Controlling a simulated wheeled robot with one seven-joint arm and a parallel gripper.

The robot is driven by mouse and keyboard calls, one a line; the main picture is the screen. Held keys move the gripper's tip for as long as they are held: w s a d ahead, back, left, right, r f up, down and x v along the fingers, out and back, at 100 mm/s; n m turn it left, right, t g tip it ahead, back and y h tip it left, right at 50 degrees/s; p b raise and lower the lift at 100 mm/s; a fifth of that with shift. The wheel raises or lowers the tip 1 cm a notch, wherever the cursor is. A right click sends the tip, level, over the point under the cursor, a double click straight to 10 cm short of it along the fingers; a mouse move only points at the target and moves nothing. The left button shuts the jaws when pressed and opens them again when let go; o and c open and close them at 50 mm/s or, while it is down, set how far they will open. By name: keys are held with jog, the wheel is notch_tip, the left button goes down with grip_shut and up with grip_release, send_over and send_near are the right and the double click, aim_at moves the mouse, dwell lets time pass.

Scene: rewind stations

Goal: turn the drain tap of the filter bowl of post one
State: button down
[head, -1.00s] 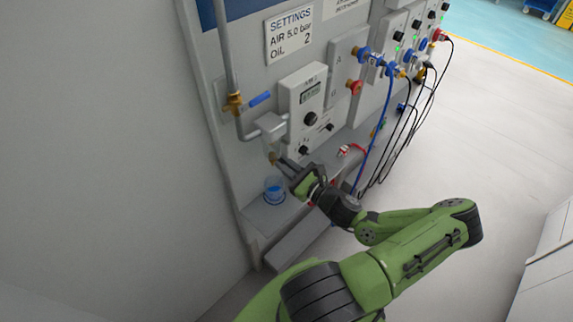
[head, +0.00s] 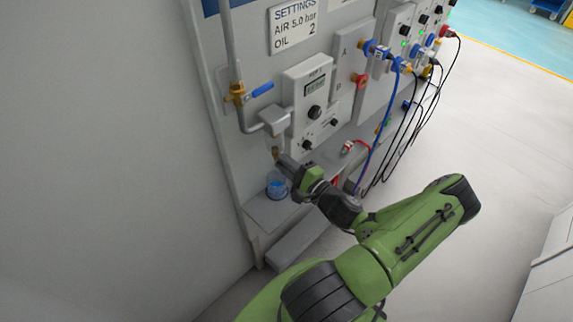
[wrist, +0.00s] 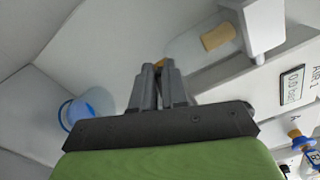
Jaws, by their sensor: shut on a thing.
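The filter bowl (wrist: 200,45) is clear with a tan element inside, hanging from a light grey block at the upper right of the wrist view. A small brass drain tap (wrist: 160,63) shows at its lower end, mostly hidden by my fingers. My gripper (wrist: 163,72) is shut on the tap, its two fingers close together. In the head view my gripper (head: 281,160) is just below the bowl's grey head (head: 274,121); the bowl itself is hard to make out there. A clear cup with blue (head: 277,187) stands on the ledge below.
A grey pipe with a brass valve and blue lever (head: 262,89) runs above left of the bowl. A white gauge box (head: 310,100) is close on the right. Blue and black hoses hang farther right. The floor at right is clear.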

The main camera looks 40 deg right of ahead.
jog(key=shift+a+f+n+b, duration=0.15)
jog(key=shift+n+b, duration=0.15)
jog(key=shift+n, duration=0.45)
jog(key=shift+d+f+n+b, duration=0.15)
jog(key=shift+n+b, duration=0.15)
jog(key=shift+n, duration=0.4)
jog(key=shift+a+f+n+b, duration=0.15)
jog(key=shift+n+b, duration=0.15)
jog(key=shift+n, duration=0.45)
jog(key=c, duration=1.2)
grip_release()
jog(key=shift+o, duration=0.2)
jog(key=shift+s, duration=0.1)
jog(key=s, duration=1.5)
jog(key=shift+s+d, duration=0.3)
